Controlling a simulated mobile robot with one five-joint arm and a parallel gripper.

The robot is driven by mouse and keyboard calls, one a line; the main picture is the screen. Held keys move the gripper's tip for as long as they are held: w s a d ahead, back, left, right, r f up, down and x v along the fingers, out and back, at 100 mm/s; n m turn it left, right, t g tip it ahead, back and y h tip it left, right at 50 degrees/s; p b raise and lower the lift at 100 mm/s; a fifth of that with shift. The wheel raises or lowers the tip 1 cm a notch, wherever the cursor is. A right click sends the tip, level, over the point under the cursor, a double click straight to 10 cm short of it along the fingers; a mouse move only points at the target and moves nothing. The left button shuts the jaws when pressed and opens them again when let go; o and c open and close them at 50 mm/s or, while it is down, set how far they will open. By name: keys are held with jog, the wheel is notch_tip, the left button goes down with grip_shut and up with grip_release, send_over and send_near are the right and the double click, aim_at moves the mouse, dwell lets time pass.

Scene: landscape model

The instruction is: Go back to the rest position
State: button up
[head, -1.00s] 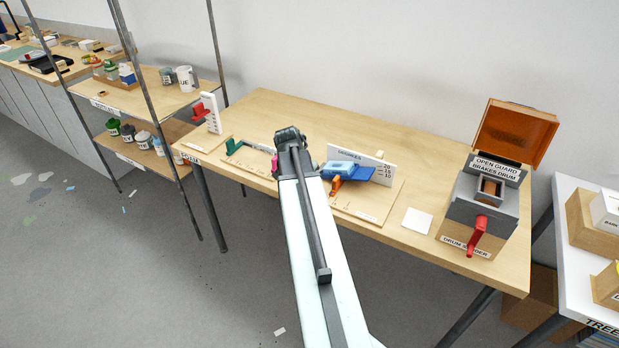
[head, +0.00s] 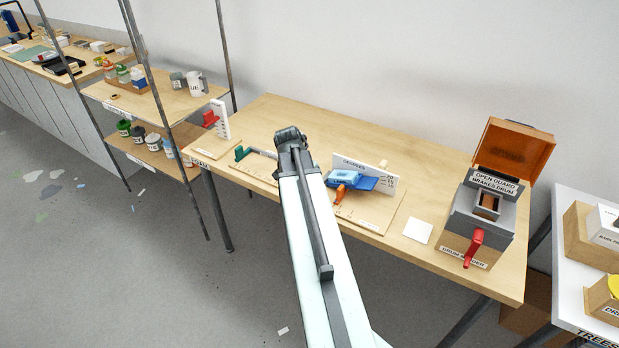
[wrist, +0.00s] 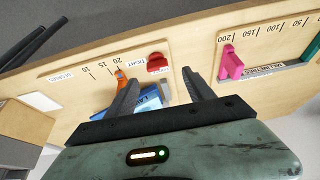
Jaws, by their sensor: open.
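My gripper (wrist: 160,76) is open, with its two dark fingers apart in the wrist view. A blue block (wrist: 150,98) with partly hidden lettering shows between and beyond the fingers. In the head view my arm reaches out over the front of the wooden table (head: 290,115), and its dark end hides the fingers. The blue block with an orange part (head: 343,178) sits on the degrees board (head: 372,208), to the right of my arm's end. I cannot tell how far the fingers are from it.
A pink slider (wrist: 231,63) on a scale and a red knob (wrist: 157,63) show close by in the wrist view. The drum sander (head: 483,212), its orange guard raised, stands at the table's right. A metal-posted shelf (head: 170,100) is at the left. Grey floor lies in front.

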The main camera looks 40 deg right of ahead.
jog(key=shift+a+r, duration=0.25)
jog(key=shift+r, duration=0.35)
jog(key=w+a+n+t+y, duration=0.1)
jog(key=w+a+n, duration=0.3)
jog(key=a, duration=0.9)
jog(key=w+a+n+y, duration=0.15)
jog(key=w+a, duration=0.35)
jog(key=a, duration=0.9)
jog(key=s+a+f+n+g+y, duration=0.1)
jog(key=s+a+n, duration=0.2)
jog(key=a+n, duration=0.2)
jog(key=s+a+n+g, duration=0.1)
jog(key=s+a+n, duration=0.2)
jog(key=a, duration=0.6)
jog(key=shift+s+a+f+n+y, duration=0.25)
jog(key=shift+f+n+y, duration=0.15)
jog(key=shift+n, duration=0.55)
